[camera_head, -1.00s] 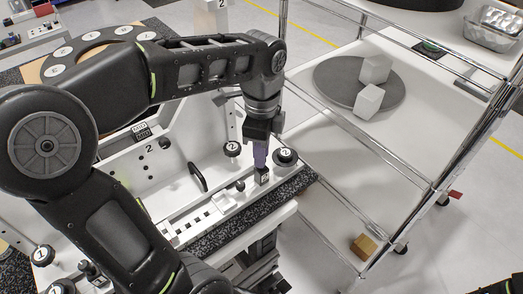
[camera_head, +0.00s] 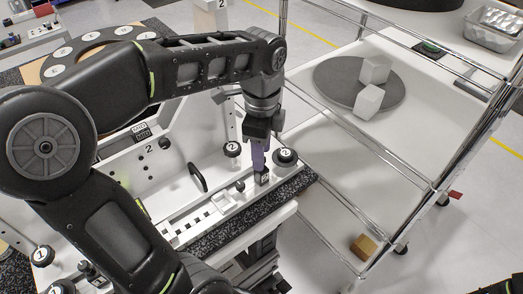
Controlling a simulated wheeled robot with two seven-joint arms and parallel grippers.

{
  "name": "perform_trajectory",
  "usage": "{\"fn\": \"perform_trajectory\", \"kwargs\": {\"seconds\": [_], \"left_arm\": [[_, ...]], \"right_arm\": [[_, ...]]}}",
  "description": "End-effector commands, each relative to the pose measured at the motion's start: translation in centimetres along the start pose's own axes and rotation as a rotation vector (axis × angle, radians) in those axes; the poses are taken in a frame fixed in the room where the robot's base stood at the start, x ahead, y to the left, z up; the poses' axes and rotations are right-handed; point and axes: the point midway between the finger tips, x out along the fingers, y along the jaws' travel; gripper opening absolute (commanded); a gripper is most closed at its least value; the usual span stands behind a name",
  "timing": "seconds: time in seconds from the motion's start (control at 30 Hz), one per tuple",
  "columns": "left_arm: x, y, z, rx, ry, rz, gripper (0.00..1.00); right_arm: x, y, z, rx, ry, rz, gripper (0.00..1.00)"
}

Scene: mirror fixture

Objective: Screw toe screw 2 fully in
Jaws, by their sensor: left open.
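My left gripper (camera_head: 261,172) points down over the right end of the white fixture (camera_head: 215,205). Its fingers are open and reach down to a small dark piece at the fixture's front rail; whether they touch it I cannot tell. A black round knob marked 2 (camera_head: 285,156) stands just right of the fingers. Another knob marked 2 (camera_head: 232,149) stands to their left, further back. Which of these is toe screw 2 I cannot tell. The fingertips partly hide what lies between them. My right gripper is not clearly in view.
A wire-framed trolley (camera_head: 340,170) stands close on the right, with a grey disc (camera_head: 332,82) and white cubes (camera_head: 369,101) on it. A black handle (camera_head: 197,178) rises from the fixture. Knobs marked 1 (camera_head: 43,256) are at lower left.

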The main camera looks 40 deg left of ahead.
Motion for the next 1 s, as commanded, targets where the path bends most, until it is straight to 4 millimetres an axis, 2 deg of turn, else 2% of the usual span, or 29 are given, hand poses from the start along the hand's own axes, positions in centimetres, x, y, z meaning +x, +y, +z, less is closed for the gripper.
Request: {"fn": "perform_trajectory", "kwargs": {"seconds": [0.17, 0.3, 0.4, 0.57, 1.0], "left_arm": [[-2.3, -0.1, -0.1, 0.001, 0.003, -0.005, 0.41], [-4.8, -0.1, 0.0, 0.000, 0.002, -0.004, 0.41], [-6.7, 0.0, 0.0, 0.000, 0.001, -0.001, 0.41], [-7.5, 0.0, 0.0, 0.000, 0.001, -0.001, 0.41], [-7.3, 0.0, 0.0, 0.000, 0.001, -0.001, 0.41]], "right_arm": [[0.2, 0.1, 0.0, 0.000, 0.001, -0.001, 0.57], [0.2, 0.0, 0.0, -0.001, 0.001, -0.001, 0.57], [-1.5, -0.5, 0.1, 0.002, -0.003, 0.003, 0.57], [-2.1, -0.6, 0.3, 0.005, -0.006, 0.007, 0.57], [-2.0, -0.6, 0.3, 0.005, -0.006, 0.007, 0.57]]}}
